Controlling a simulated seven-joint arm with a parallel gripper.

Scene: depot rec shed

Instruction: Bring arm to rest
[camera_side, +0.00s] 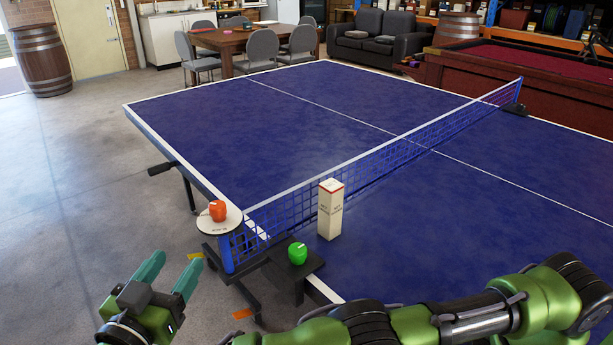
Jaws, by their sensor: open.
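My gripper (169,275) is at the lower left, with its two teal fingers spread apart and nothing between them. It is in front of the concrete floor, to the left of the table's near corner. My green and black arm runs along the bottom edge from the right. A red apple-like object (218,211) sits on a round white plate (207,227) by the near end of the net. A green apple-like object (297,253) sits on a dark bracket (311,263) at the table edge. A tall white and red box (330,210) stands upright on the table.
The blue table-tennis table (300,110) fills the middle, crossed by a blue net (390,150). Open concrete floor (80,190) lies to the left. A barrel (41,60), chairs, a sofa (380,38) and a red pool table (540,75) stand farther back.

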